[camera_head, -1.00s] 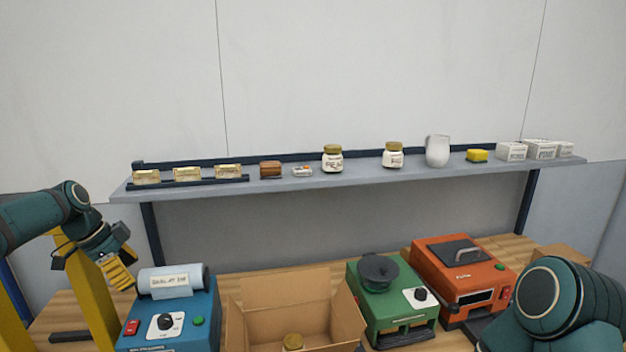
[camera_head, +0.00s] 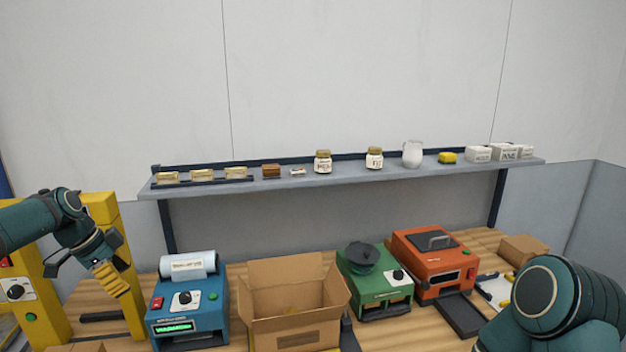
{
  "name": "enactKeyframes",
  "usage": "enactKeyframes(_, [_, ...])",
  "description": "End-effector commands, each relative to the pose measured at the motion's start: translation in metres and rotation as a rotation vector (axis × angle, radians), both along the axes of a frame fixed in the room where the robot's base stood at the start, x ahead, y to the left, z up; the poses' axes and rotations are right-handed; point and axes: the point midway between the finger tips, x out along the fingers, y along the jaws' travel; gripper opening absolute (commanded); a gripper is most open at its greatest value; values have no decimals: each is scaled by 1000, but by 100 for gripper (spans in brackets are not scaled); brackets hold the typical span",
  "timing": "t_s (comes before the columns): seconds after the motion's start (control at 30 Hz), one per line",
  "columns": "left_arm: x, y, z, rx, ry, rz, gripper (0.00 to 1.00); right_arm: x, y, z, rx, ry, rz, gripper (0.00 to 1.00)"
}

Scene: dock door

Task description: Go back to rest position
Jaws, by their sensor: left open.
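My left gripper (camera_head: 112,279) hangs at the left with its yellow fingers pointing down and to the right. It is open, with nothing seen between the fingers, and is apart from the blue machine (camera_head: 190,308) to its right. My right arm shows as a teal rounded link at the lower right; its gripper is out of the picture. An open cardboard box (camera_head: 292,335) stands on the wooden table (camera_head: 240,270) between the blue machine and the green machine (camera_head: 375,293).
An orange machine (camera_head: 432,270) stands right of the green one. A yellow frame (camera_head: 112,222) stands close behind my left arm. A small cardboard box (camera_head: 523,248) is at the right.

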Motion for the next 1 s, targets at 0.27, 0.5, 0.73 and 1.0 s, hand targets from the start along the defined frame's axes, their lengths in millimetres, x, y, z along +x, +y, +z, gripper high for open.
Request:
enactKeyframes(0.27, [3, -73, -134, -78, 137, 221, 68, 1, 0, 0, 0, -1, 0, 85])
enactKeyframes(0.5, [-45, -158, -261, -137, 294, 504, 68, 0, 0, 0, 0, 0, 0, 85])
enactKeyframes(0.73, [-143, -234, -350, -159, 455, 813, 68, 0, 0, 0, 0, -1, 0, 85])
enactKeyframes(1.0, [-249, -278, -386, -147, 574, 1094, 68, 0, 0, 0, 0, 0, 0, 85])
